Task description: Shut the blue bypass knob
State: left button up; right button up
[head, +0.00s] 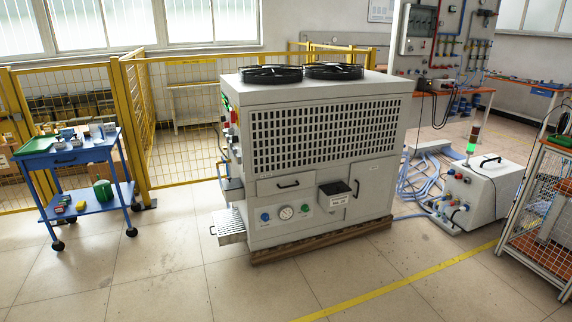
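A large light-grey machine (330,192) with two black fans on top stands in the middle of the head view. A small blue knob (265,217) is low on its front, left of a round white gauge (286,213). The knob is too small to tell its turned position or to read any label. A small red and green control (305,209) is to the right of the gauge. Other blue parts show on the white unit at the right, too small to tell apart. Neither of my grippers is in view.
A blue cart (70,157) stands at the left, before a yellow fence (180,120). A white unit (482,188) with hoses (412,185) on the floor is at the right, beside a mesh cage (540,215). The tiled floor in front (180,285) is clear.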

aim_at(266, 217)
jog(key=i+u, duration=0.15)
jog(key=i, duration=0.3)
jog(key=i+l+u, duration=0.15)
jog(key=i, duration=0.25)
jog(key=i+l, duration=0.85)
jog(key=i, duration=0.15)
